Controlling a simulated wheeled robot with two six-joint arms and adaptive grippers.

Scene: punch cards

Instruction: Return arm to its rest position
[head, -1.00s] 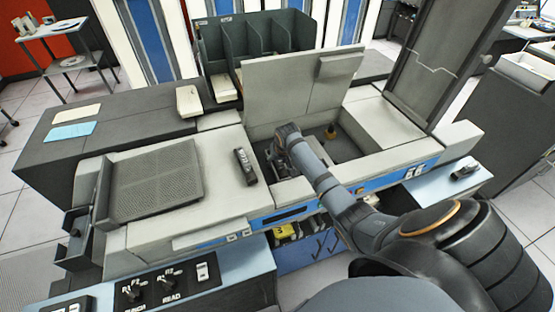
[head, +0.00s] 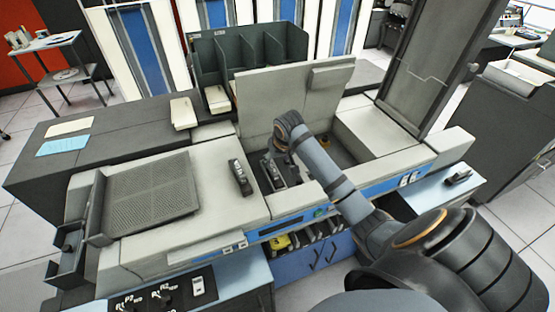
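My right arm (head: 335,180) comes in from the lower right and reaches over the front of the card machine (head: 215,200). Its wrist bends down at the open bay (head: 330,148). My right gripper (head: 276,147) is small and dark under the wrist, at the left side of the bay; its fingers are not clear, so I cannot tell whether it is open or shut. A dark and silver mechanism (head: 272,174) sits just below it. I see no held object. My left gripper is not in view.
A raised lid (head: 290,100) stands behind the bay, with a tall grey panel (head: 435,65) to its right. A black handle-like piece (head: 240,178) is on the left top. Dark sorting bins (head: 250,50) stand behind. Free room lies above the front edge.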

